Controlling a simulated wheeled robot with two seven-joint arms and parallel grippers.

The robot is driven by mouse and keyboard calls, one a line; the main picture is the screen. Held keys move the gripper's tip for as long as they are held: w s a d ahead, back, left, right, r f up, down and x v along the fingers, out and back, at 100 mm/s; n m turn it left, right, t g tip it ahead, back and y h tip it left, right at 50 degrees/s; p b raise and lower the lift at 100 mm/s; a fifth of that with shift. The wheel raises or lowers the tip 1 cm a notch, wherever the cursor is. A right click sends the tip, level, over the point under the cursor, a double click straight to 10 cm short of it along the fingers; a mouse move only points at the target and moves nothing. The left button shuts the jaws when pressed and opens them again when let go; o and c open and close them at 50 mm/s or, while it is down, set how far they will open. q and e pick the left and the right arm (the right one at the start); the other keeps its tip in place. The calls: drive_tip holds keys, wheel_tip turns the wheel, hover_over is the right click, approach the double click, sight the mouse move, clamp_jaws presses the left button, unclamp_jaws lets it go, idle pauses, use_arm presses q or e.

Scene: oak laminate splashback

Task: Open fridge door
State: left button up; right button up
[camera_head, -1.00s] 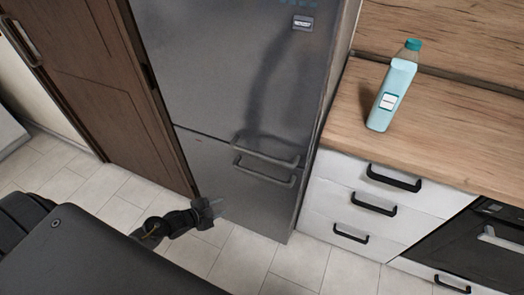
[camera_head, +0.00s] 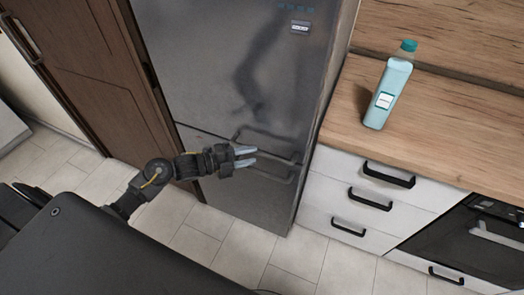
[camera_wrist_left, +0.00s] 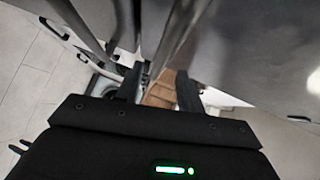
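The grey fridge (camera_head: 245,60) stands in the middle of the head view, with both its upper and lower doors shut. The upper door's handle (camera_head: 278,143) runs along its bottom edge. The lower door's handle (camera_head: 283,176) is just beneath and partly hidden by my gripper. My left gripper (camera_head: 256,156) is in front of the handles, its fingers apart and pointing right. In the left wrist view the two dark fingers (camera_wrist_left: 158,88) are apart, with grey bars close ahead. I cannot tell whether a bar lies between them. My right gripper is not in view.
A brown wooden door (camera_head: 95,70) is left of the fridge. On the right, a wooden counter (camera_head: 450,135) carries a light blue bottle (camera_head: 391,88) above white drawers (camera_head: 330,190) with black handles. An oven (camera_head: 470,245) is at far right. The tiled floor (camera_head: 210,245) is clear.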

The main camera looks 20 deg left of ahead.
sight(262, 152)
use_arm(q)
drive_tip(key=x, duration=0.5)
drive_tip(key=shift+p, duration=0.4)
drive_tip(key=shift+a, duration=0.1)
clamp_jaws()
